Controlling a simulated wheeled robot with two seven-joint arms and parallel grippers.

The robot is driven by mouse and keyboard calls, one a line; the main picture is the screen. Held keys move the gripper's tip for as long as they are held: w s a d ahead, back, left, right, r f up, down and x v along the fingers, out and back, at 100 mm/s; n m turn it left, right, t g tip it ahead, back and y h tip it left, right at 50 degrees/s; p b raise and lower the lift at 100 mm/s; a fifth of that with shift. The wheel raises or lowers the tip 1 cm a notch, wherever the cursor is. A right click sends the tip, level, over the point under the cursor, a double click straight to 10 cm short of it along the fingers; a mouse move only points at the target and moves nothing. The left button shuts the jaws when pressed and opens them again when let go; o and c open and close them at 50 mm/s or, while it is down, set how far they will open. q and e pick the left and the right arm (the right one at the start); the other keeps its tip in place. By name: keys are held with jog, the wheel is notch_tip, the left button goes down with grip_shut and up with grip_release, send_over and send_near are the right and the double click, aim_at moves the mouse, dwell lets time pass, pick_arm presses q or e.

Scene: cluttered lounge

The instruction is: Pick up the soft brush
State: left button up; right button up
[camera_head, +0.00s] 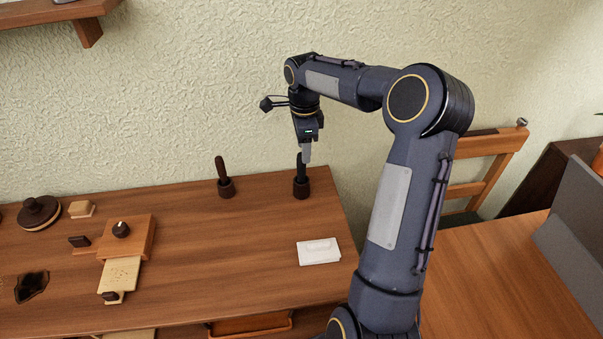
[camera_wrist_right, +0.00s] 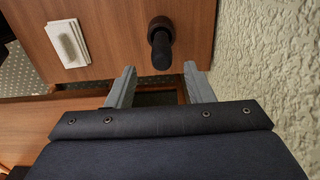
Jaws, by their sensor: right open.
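Two upright handles stand in dark round holders at the back of the wooden table. One has a black handle (camera_head: 301,170); the other has a brown handle (camera_head: 221,168) and stands to its left. I cannot tell for sure which is the soft brush. My right gripper (camera_head: 307,154) points down at the black handle's top. In the right wrist view, the open fingers (camera_wrist_right: 160,72) are apart with nothing between them. The black handle (camera_wrist_right: 161,52) there lies just ahead of the gap, its end towards the fingers. My left gripper is not in view.
A white flat block (camera_head: 319,252) lies on the table (camera_head: 200,270) in front of the black handle; it also shows in the right wrist view (camera_wrist_right: 68,44). A wooden box with a dark knob (camera_head: 128,237) stands left. The textured wall (camera_head: 200,90) is close behind.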

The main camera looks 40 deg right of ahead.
aim_at(301, 174)
jog(key=f, duration=0.4)
jog(key=shift+w+a, duration=0.2)
jog(key=shift+w, duration=0.05)
grip_shut()
